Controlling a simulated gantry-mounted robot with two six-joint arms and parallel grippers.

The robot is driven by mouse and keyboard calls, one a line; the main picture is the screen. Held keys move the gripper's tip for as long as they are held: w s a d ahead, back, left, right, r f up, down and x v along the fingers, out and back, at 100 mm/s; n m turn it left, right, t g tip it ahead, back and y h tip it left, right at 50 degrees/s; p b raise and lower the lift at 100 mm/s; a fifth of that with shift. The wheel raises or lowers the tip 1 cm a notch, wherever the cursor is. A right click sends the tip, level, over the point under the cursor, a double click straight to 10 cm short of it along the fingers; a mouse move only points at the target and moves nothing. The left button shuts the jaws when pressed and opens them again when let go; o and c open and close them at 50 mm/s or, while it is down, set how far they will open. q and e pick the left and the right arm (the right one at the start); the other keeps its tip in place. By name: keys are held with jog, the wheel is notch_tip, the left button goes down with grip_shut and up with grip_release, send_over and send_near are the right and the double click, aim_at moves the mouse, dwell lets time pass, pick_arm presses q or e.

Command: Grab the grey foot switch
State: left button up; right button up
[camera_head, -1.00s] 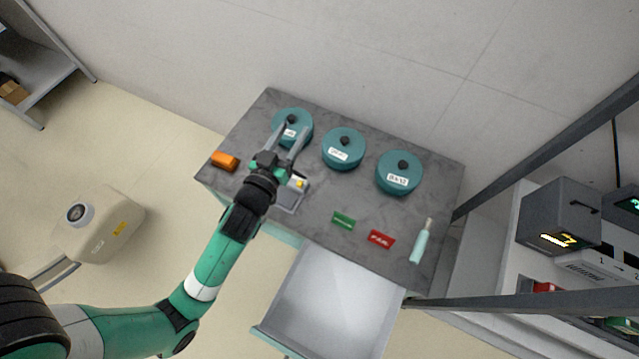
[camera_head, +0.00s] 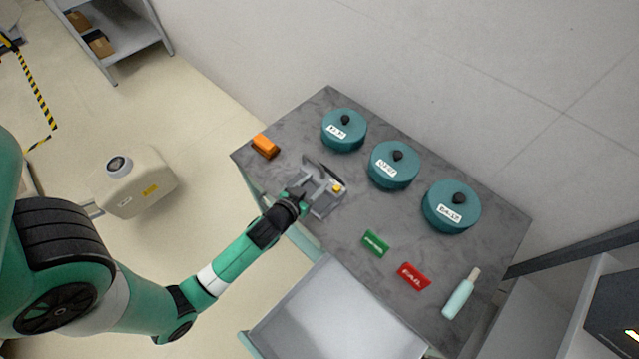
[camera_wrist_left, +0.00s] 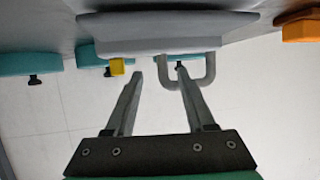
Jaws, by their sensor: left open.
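The grey foot switch (camera_head: 325,208) lies near the front left edge of the grey table, with a small yellow part on top. In the left wrist view the foot switch (camera_wrist_left: 165,38) shows as a flat grey body with the yellow part and a grey wire loop. My left gripper (camera_head: 322,178) is at the foot switch and partly covers it. In the wrist view the left gripper's fingers (camera_wrist_left: 158,65) are apart and empty, one tip overlapping the loop in the picture; I cannot tell if they touch. My right gripper is not in view.
Three teal lidded pots (camera_head: 394,167) stand along the back. An orange block (camera_head: 265,146) lies at the left. A green tag (camera_head: 375,243), a red tag (camera_head: 413,276) and a pale bottle (camera_head: 461,294) are to the right. An open drawer (camera_head: 335,310) juts out at the front.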

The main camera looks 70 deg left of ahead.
aim_at(321, 175)
pick_arm(q)
jog(key=b+x, duration=0.1)
jog(key=x, duration=0.4)
jog(key=shift+a+r, duration=0.1)
jog(key=shift+a, duration=0.15)
grip_shut()
jog(key=shift+r, duration=0.15)
dwell(1.0)
